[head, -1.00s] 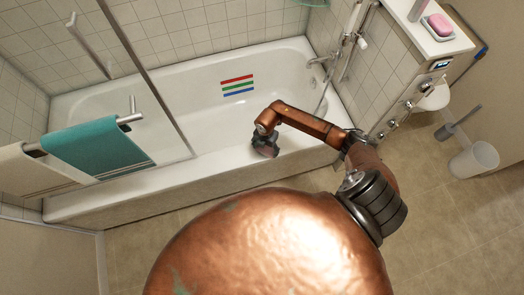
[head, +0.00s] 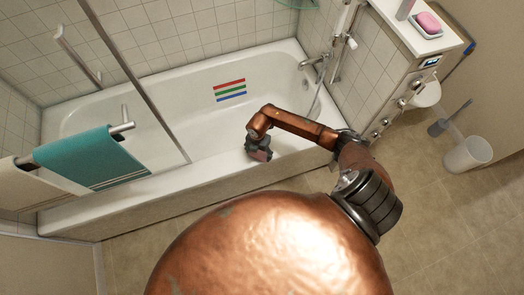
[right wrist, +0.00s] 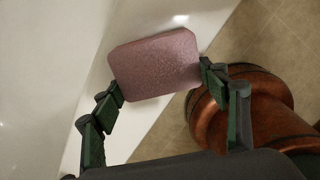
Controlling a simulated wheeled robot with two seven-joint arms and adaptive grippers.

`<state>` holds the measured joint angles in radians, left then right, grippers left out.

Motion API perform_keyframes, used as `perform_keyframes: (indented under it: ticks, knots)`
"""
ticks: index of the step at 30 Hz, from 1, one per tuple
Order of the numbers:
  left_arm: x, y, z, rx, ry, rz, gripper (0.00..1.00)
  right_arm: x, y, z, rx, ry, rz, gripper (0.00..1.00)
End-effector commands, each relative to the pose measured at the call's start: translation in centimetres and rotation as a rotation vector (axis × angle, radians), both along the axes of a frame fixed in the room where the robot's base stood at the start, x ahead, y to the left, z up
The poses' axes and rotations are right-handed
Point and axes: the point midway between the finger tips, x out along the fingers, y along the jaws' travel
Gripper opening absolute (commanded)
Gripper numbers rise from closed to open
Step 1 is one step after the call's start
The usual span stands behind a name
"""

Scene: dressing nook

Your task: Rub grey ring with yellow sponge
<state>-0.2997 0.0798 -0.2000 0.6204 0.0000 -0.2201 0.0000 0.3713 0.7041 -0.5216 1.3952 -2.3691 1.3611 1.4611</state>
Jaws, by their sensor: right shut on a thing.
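My right gripper (head: 258,150) is over the near rim of the bathtub (head: 120,187). In the right wrist view the right gripper (right wrist: 160,77) is shut on a dusky pink, rounded block like a sponge (right wrist: 157,62), held between its green fingers. The block looks pink, not yellow. Red, green and blue stripes (head: 230,90) mark the tub's inner far wall, apart from the gripper. I make out no grey ring. Whether the block touches the tub is unclear. My left gripper is out of view.
A glass screen with a metal edge (head: 140,85) and a bar with a teal towel (head: 92,158) stand at the left. A tap (head: 312,62) and shower hose are at the tub's right end. A pink soap (head: 429,22) lies on a ledge. A white bin (head: 466,155) stands on the floor.

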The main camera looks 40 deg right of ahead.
Motion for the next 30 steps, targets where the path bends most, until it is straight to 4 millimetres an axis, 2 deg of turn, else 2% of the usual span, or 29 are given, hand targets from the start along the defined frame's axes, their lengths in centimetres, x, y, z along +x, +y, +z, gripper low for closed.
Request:
perform_keyframes:
  ticks: [9,11,14,30]
  knots:
    - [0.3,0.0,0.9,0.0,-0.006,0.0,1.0,-0.1,2.4,-0.1,0.003,-0.001,-0.008,0.41]
    - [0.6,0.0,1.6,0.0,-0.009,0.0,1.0,-0.1,2.3,0.4,0.001,-0.002,-0.01,0.41]
    - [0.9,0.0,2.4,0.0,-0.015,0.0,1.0,0.0,2.2,2.8,-0.001,-0.004,-0.008,0.41]
    - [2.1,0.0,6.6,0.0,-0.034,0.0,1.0,0.0,2.1,7.4,-0.002,-0.002,-0.009,0.41]
